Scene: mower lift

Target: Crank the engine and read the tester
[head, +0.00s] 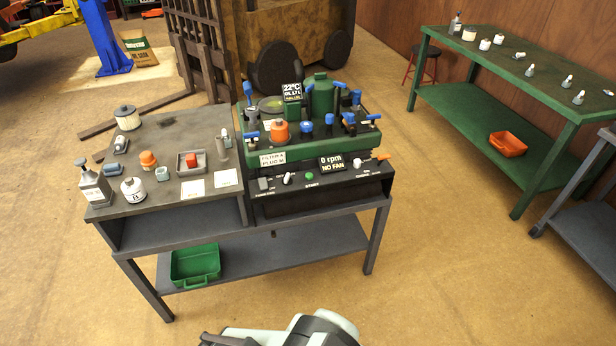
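The green engine rig (352,141) stands on the right part of the grey bench, with blue-topped fittings and an orange filter (279,130) on it. A small dark display (292,91) above it reads 22°C, with smaller lines I cannot read surely. The black front panel (300,190) carries switches and a small green button (309,175). Its readout (332,163) shows "0 rpm NO FAN". An orange-tipped lever (384,157) sits at the panel's right end. I cannot tell which part is the tester. Pale and dark parts of my arm show at the bottom edge; no fingertips are visible.
The bench's left top (160,208) holds bottles, filters, a grey tray (182,167) and white cards. A green bin (195,266) stands on its lower shelf. A forklift is behind. A green table (450,50) stands at right. Floor in front of the bench is clear.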

